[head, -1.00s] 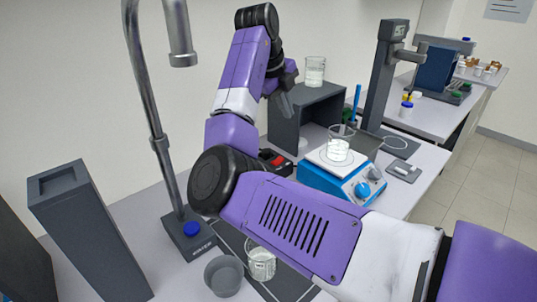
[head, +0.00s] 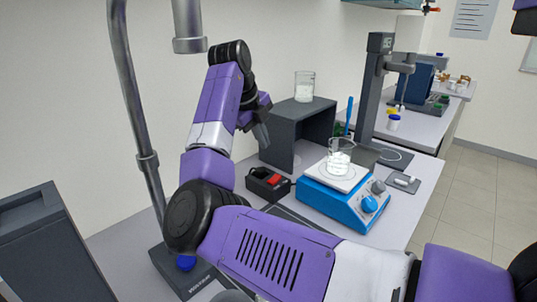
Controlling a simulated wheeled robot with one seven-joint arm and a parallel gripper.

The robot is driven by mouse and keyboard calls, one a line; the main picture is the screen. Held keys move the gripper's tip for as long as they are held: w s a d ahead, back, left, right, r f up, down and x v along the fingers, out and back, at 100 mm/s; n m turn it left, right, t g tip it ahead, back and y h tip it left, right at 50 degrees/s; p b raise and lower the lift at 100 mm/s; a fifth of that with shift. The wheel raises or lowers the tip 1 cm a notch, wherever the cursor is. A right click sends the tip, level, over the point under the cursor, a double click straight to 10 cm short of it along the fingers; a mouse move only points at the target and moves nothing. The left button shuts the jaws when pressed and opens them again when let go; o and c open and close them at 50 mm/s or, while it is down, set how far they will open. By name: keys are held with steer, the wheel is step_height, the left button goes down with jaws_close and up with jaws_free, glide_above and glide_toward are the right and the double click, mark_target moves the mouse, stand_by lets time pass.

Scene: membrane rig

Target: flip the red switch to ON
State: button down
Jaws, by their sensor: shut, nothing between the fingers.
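The red switch (head: 274,178) is a rocker on top of a small black box (head: 259,191) on the bench, between my arm and the blue hotplate. Which way the rocker is tipped is too small to tell. My gripper (head: 263,142) points down above the box and a little behind it in the picture, in front of the grey shelf's left side. It is shut and empty, and it is apart from the switch. My purple and white arm covers the bench to the left of the box.
A grey shelf (head: 315,108) carries a beaker (head: 305,88). The blue hotplate (head: 340,203) with a beaker (head: 340,160) stands right of the switch. A dark stand (head: 374,90) rises behind. A metal pole (head: 146,160) stands at left, beside a grey block (head: 45,245).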

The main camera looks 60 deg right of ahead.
mark_target(276, 176)
steer(key=p+x, duration=0.1)
steer(key=x, duration=1.2)
steer(key=shift+s+f, duration=0.1)
steer(key=shift+s+d+f, duration=0.25)
steer(key=shift+d+f, duration=0.15)
steer(key=shift+f, duration=0.1)
steer(key=shift+w+a+r, duration=0.1)
steer(key=shift+w+r, duration=0.05)
steer(key=shift+r, duration=0.05)
steer(key=shift+a, duration=0.1)
steer(key=shift+w+a+r, duration=0.1)
steer(key=shift+w+a, duration=0.1)
steer(key=shift+a, duration=0.5)
